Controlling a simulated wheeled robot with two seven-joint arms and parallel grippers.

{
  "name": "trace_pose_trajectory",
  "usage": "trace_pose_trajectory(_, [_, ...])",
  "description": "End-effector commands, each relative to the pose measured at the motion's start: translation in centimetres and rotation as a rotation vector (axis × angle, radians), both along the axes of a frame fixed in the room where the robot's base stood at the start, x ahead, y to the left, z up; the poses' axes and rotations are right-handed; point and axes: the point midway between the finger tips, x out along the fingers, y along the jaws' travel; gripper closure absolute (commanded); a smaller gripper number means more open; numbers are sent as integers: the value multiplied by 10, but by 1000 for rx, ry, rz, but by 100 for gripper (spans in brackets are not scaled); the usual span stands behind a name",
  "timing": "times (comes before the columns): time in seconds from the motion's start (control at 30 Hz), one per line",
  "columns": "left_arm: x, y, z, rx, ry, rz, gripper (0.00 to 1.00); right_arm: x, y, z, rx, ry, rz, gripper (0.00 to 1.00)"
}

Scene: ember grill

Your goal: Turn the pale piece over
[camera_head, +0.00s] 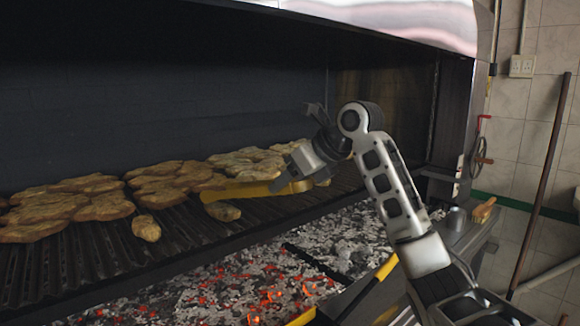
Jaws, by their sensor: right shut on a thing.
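My right gripper (292,176) is over the grill grate, shut on a long yellow tool (245,190). The tool points left, and its far end is just above or against a small browned piece (222,211); I cannot tell if they touch. Another small piece (146,228) lies alone on the grate at the left. A lighter, yellowish piece (258,173) lies behind the tool, partly hidden by it, and looks the palest. I cannot be sure that it is the pale piece. My left gripper is not in view.
Several larger browned pieces (75,205) lie across the back of the grate (85,262). Glowing coals (265,295) lie below in front. The dark hood overhangs the grate, with its side wall at right. A brush (484,209) and metal cup (455,219) stand on the right ledge.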

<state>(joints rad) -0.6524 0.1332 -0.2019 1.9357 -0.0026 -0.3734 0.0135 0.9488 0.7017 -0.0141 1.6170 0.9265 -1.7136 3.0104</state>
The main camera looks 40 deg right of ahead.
Motion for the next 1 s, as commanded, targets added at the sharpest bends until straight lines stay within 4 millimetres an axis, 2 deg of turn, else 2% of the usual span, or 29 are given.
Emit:
trace_pose_trajectory(0.23, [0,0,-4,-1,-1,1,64,0,0,-27,0,-1,-1,53])
trace_pose_trajectory(0.43, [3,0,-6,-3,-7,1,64,0,0,-42,0,-3,1,53])
trace_pose_trajectory(0.93, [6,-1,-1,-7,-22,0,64,0,0,-50,0,-2,-1,53])
trace_pose_trajectory(0.97, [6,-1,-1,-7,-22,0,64,0,0,-50,0,-1,-1,49])
trace_pose_trajectory(1.0, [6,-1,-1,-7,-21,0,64,0,0,-50,0,-1,-1,61])
